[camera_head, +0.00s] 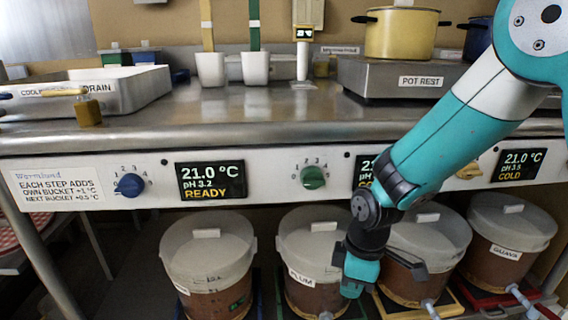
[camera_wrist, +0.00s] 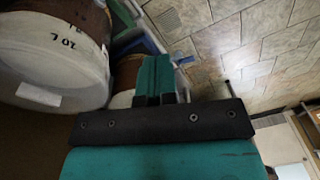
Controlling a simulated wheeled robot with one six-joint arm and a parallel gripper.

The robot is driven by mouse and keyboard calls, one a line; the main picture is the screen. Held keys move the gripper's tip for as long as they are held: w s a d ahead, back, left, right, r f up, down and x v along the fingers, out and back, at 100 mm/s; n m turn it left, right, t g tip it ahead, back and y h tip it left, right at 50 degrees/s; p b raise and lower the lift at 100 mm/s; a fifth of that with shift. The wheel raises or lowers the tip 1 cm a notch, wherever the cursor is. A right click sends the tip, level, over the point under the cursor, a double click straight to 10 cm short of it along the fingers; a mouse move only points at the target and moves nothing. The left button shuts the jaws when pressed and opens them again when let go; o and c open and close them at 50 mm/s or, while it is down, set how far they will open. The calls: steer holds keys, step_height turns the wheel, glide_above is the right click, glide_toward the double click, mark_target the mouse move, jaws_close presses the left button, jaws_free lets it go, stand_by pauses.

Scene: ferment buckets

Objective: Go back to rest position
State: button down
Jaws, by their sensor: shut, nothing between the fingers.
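My gripper (camera_head: 353,287) hangs low below the counter front, in front of the lidded buckets. Its teal fingers are together and empty, as the wrist view (camera_wrist: 154,76) also shows. My arm comes down to it from the upper right and hides part of the panel. The bucket labelled PLUM (camera_head: 309,252) stands just left of my gripper, and another lidded bucket (camera_head: 430,240) stands just right of it. In the wrist view a bucket marked 20 L (camera_wrist: 55,55) fills the upper left. I cannot tell whether the gripper touches a bucket.
The left bucket (camera_head: 207,250) and GUAVA bucket (camera_head: 507,235) flank the row. The panel above has a blue knob (camera_head: 130,185), a green knob (camera_head: 313,177) and a READY display (camera_head: 211,180). On the counter are a drain tray (camera_head: 140,92) and a pot (camera_head: 402,33). Tiled floor (camera_wrist: 250,50) is open.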

steer(key=s+d+r+m+y, duration=0.25)
steer(key=s+r+m, duration=0.55)
steer(key=s+r, duration=1)
step_height(320, 180, up, 33)
steer(key=p, duration=3.3)
steer(key=shift+w+a+f+t, duration=0.2)
steer(key=shift+w+a+t, duration=0.1)
steer(key=shift+a, duration=0.15)
steer(key=shift+s, duration=0.1)
